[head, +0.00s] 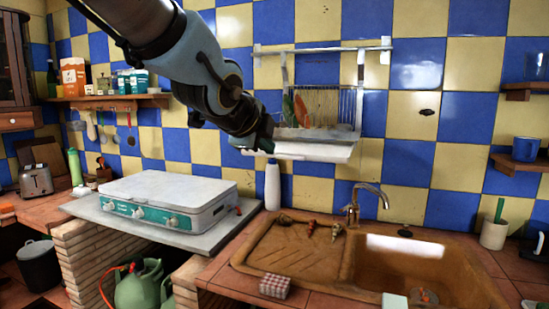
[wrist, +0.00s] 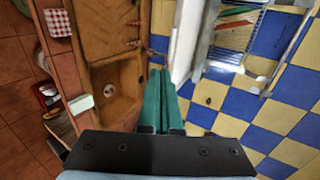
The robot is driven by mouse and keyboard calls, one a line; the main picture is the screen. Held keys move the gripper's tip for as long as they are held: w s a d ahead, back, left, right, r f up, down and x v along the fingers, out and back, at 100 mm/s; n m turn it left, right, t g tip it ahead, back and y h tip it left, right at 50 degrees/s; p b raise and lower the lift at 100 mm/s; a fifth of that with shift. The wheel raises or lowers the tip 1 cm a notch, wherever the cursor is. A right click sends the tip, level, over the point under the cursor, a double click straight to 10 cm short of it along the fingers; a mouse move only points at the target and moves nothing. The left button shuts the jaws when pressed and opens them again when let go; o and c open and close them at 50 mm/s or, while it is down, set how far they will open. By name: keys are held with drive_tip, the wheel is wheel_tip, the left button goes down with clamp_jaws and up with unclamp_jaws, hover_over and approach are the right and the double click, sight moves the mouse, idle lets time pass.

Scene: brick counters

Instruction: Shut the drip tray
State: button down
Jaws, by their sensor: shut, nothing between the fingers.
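The drip tray (head: 312,151) is a white, shallow tray under the wall-mounted dish rack (head: 325,108). It sticks out in front of the rack. In the wrist view the tray (wrist: 184,42) shows as a white slab just right of and beyond my fingertips. My gripper (head: 266,146) is at the tray's left end in the head view, and partly hides that end. In the wrist view the teal fingers of my gripper (wrist: 160,73) are together with nothing between them. I cannot tell whether they touch the tray.
Below are the brown sink (head: 405,262), its tap (head: 366,198) and a white bottle (head: 272,186). A white-topped stove (head: 168,192) stands on the left. The tiled wall is close behind the rack. The space in front of the tray is clear.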

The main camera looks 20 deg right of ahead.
drive_tip(key=w+d+f+b, duration=0.1)
drive_tip(key=b, duration=0.4)
drive_tip(key=shift+f, duration=0.25)
drive_tip(key=b, duration=0.3)
drive_tip(key=shift+w+d+f+b, duration=0.1)
drive_tip(key=shift+d+f+b, duration=0.05)
drive_tip(key=shift+b, duration=0.2)
drive_tip(key=w+r+b+x, duration=0.1)
drive_tip(key=b+x, duration=0.3)
drive_tip(key=x, duration=0.6)
drive_tip(key=shift+w+d+r+b, duration=0.2)
drive_tip(key=shift+d+r+b, duration=0.15)
drive_tip(key=shift+d, duration=0.25)
